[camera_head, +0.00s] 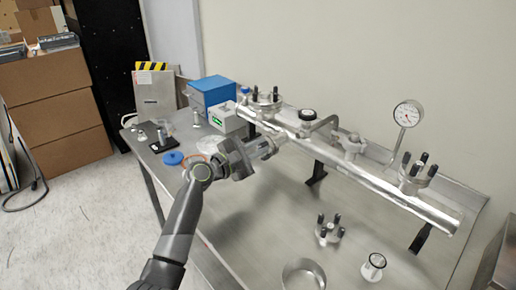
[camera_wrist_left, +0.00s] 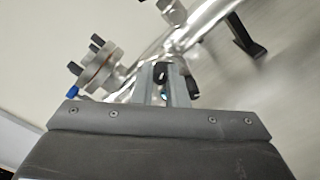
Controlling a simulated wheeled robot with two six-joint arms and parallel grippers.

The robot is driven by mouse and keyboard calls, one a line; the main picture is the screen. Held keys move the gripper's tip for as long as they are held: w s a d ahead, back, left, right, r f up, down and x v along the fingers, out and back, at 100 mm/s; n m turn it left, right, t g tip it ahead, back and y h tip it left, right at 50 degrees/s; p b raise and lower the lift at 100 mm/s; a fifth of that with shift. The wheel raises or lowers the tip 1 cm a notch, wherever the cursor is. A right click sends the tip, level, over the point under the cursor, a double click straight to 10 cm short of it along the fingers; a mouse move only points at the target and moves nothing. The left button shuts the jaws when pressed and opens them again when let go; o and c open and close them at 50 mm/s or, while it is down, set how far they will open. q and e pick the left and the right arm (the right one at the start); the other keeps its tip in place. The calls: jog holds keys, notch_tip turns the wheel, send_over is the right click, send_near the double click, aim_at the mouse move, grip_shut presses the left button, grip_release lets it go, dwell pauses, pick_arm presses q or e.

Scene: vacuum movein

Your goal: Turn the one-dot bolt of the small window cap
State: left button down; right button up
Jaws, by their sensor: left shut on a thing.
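A bright metal pipe assembly (camera_head: 330,150) runs across the table. My left gripper (camera_head: 268,148) is at the short side port on its near left side. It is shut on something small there. In the left wrist view the two fingers (camera_wrist_left: 165,90) close at the port, with a dark bolt-like piece (camera_wrist_left: 192,88) beside them. The fingers hide most of the port, so its small window cap and the dot marks on the bolts cannot be made out. My right gripper is not in view.
Flanges with black bolts stand on the pipe at left (camera_head: 264,98) and right (camera_head: 416,174); a gauge (camera_head: 407,113) stands behind. A loose bolted flange (camera_head: 328,230), a ring (camera_head: 303,274) and a small round part (camera_head: 373,266) lie in front. A blue box (camera_head: 210,92) is at back left.

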pick_arm(q)
jog(key=c, duration=1.4)
grip_release()
jog(key=shift+c, duration=0.2)
jog(key=v, duration=1.7)
jog(key=shift+s+a, duration=0.2)
